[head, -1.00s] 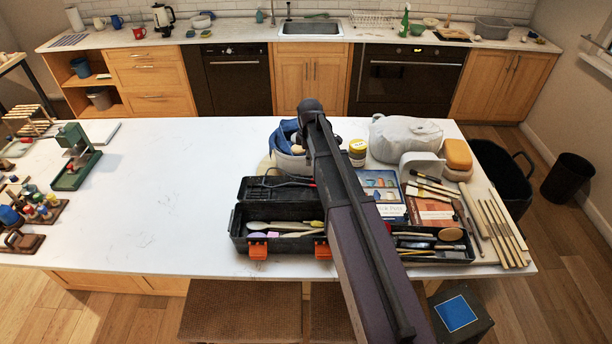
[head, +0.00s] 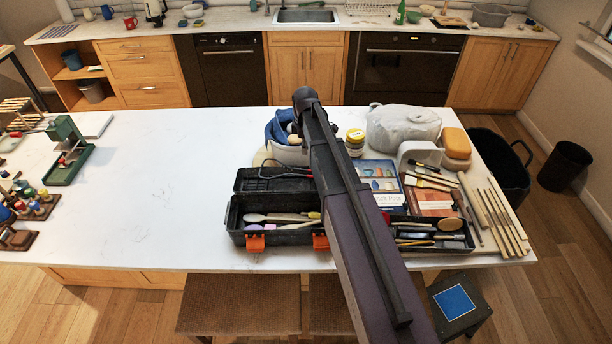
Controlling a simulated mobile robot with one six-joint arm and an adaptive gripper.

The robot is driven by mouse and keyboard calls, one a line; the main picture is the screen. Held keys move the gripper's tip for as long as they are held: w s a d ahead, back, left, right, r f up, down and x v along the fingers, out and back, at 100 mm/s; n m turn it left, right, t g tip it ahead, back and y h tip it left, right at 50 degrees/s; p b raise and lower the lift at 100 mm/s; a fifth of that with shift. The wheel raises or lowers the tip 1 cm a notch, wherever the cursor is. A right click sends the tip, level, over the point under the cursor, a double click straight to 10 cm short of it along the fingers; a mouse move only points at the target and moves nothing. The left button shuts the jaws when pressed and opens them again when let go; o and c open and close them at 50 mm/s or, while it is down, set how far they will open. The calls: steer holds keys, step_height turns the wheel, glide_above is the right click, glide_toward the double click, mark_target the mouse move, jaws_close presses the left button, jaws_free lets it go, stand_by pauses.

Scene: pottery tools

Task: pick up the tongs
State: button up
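A thin dark loop with red at its right end (head: 284,174) lies at the open lid of the black toolbox (head: 236,222). It may be the tongs, but it is too small to be sure. My arm rises from the lower right over the counter and hides part of the toolbox area. Its far end is near the blue-lined bowl (head: 281,127). My gripper is not visible; the arm hides whatever is beyond or below its end.
On the right are a magazine (head: 376,173), a white cloth-like bundle (head: 402,127), brushes and wooden sticks (head: 500,218). A green press (head: 66,165) and small paint pots (head: 40,205) stand left. The counter's left middle is clear. Stools (head: 240,305) stand in front.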

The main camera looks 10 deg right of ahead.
steer(key=b, duration=0.7)
glide_above(306, 176)
steer(key=shift+w+a+f, duration=0.1)
steer(key=shift+w+f, duration=0.05)
steer(key=shift+f, duration=3.6)
steer(key=shift+f, duration=0.1)
steer(key=shift+d+f+b, duration=0.15)
steer(key=shift+f+b, duration=1.1)
steer(key=shift+d+f+b, duration=0.1)
steer(key=shift+f+b, duration=1.15)
jaws_close()
